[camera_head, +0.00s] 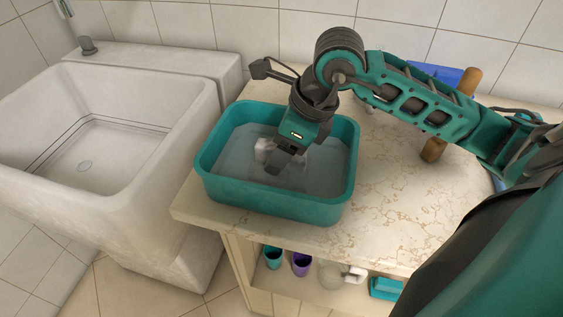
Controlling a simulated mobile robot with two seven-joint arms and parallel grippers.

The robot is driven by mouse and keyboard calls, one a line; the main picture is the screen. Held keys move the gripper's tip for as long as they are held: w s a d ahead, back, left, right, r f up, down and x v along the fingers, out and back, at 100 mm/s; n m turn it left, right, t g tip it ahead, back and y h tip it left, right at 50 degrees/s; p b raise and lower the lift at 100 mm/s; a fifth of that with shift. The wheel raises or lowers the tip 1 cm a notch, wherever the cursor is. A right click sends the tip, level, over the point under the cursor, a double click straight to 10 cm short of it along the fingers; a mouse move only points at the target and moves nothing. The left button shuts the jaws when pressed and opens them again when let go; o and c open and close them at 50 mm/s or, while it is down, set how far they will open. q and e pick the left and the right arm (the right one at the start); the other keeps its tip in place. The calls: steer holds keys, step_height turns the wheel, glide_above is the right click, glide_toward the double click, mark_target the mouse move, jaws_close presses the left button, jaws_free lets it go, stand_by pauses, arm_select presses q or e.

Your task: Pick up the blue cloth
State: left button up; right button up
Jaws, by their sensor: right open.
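My right gripper (284,160) points down into a teal basin (275,210) on the counter. It is open, with its fingertips low inside the basin. A pale, greyish crumpled thing (262,149) lies around the fingertips on the basin's floor, partly hidden by the gripper. I cannot tell whether it is a cloth or whether the fingers touch it. A bright blue thing (440,74) lies at the back of the counter, partly hidden behind my right arm. I cannot tell whether it is the blue cloth. My left gripper is not in view.
A white sink (165,165) stands left of the marbled counter (390,205). A brown wooden cylinder (433,150) is partly behind my right arm. A teal cup (273,258), a purple cup (301,264) and a teal item (384,289) are on the shelf below.

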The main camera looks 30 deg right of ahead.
steer(key=shift+f, duration=0.15)
stand_by(0.4)
jaws_close()
stand_by(0.4)
